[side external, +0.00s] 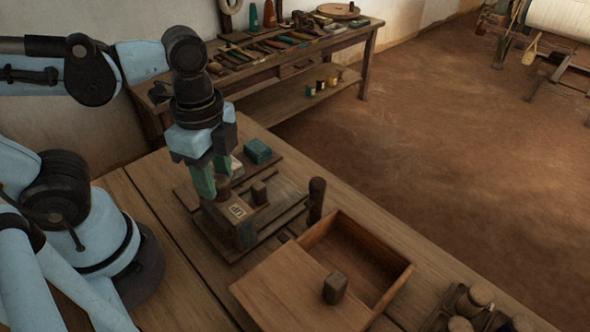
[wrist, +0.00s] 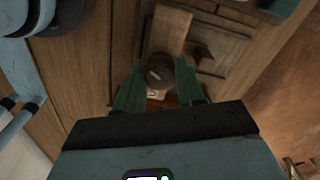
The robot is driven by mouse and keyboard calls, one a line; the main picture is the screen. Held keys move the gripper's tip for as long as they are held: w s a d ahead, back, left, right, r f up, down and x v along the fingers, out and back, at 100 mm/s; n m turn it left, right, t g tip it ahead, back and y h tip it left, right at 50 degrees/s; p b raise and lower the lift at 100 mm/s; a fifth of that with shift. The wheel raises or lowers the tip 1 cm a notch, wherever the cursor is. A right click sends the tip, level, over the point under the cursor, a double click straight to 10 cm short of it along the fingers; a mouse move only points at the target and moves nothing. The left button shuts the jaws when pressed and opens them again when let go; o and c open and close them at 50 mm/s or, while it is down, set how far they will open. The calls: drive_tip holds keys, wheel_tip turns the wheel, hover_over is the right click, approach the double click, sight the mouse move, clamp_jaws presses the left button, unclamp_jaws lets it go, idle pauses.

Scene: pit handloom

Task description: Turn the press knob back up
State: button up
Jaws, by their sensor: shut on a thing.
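The press knob (side external: 223,189) is a dark round wooden knob on top of the wooden press (side external: 242,235) on the table. The press carries a small pale label (side external: 237,211) with dark marks that look like "UP". My gripper (side external: 213,182) points down over the press, with its green fingers shut on the knob. In the wrist view the knob (wrist: 160,71) sits between the two green fingers, and part of the pale label (wrist: 156,94) shows just below it. The fingers partly hide the knob in the side view.
A dark upright peg (side external: 317,198) stands right of the press. An open wooden box (side external: 385,262) with a sliding lid lies in front of it. A teal block (side external: 257,150) lies behind the press. Several spools (side external: 475,298) stand at the lower right. The table left of the press is clear.

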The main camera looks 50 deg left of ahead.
drive_tip(key=shift+n, duration=0.4)
drive_tip(key=n, duration=0.4)
drive_tip(key=shift+s+n, duration=0.1)
drive_tip(key=shift+n, duration=0.2)
drive_tip(key=n, duration=0.6)
drive_tip(key=shift+d, duration=0.2)
drive_tip(key=n, duration=0.6)
drive_tip(key=shift+d+n, duration=0.1)
drive_tip(key=shift+n, duration=0.3)
drive_tip(key=n, duration=0.5)
drive_tip(key=shift+n, duration=0.3)
drive_tip(key=shift+d, duration=0.1)
drive_tip(key=o, duration=1)
drive_tip(key=shift+o, duration=0.2)
